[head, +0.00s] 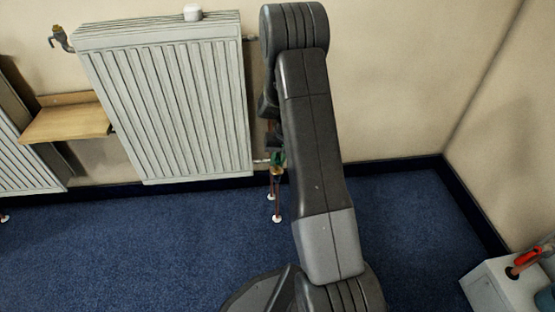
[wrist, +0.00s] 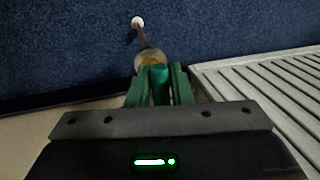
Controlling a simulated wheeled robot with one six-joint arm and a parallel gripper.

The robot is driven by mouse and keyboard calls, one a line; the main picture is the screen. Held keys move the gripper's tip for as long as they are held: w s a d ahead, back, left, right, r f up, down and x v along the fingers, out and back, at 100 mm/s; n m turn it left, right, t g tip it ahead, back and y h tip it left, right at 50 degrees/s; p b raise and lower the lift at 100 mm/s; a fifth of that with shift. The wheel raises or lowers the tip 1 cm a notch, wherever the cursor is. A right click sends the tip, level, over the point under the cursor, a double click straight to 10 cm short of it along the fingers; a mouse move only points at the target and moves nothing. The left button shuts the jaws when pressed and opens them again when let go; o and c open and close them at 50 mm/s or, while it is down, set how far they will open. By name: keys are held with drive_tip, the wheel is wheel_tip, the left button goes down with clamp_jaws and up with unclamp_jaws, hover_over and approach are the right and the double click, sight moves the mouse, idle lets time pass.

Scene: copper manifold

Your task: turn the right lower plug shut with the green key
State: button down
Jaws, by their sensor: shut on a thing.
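The green key (wrist: 160,86) stands between the two fingers of my gripper (wrist: 156,78) in the wrist view, and the gripper is shut on it. The far end of the key meets a round brass fitting (wrist: 150,61); whether it is seated in the plug I cannot tell. In the head view the green key (head: 279,158) shows as a small patch beside my arm, at the radiator's lower right corner. The brass fitting (head: 276,171) sits just below it, above the copper pipes. The plug itself is hidden behind the key and fingers.
The white radiator (head: 170,100) is left of my arm, with a white object (head: 192,12) on top. Two pipes end in white floor collars (head: 277,219). A wooden shelf (head: 65,120) is at left. A white box (head: 502,285) with a red-handled tool stands at lower right. Blue carpet is open between.

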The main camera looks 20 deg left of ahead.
drive_tip(key=shift+f+b, duration=0.35)
drive_tip(key=shift+f, duration=0.25)
idle(0.3)
drive_tip(key=shift+s+a+f+m+p, duration=0.1)
drive_tip(key=shift+m+p, duration=0.1)
drive_tip(key=shift+m, duration=0.45)
drive_tip(key=shift+a+m+p, duration=0.1)
drive_tip(key=shift+m+p, duration=0.1)
drive_tip(key=shift+m, duration=0.45)
drive_tip(key=shift+a+m+t+p, duration=0.1)
drive_tip(key=shift+m+t+p, duration=0.35)
drive_tip(key=shift+m, duration=0.75)
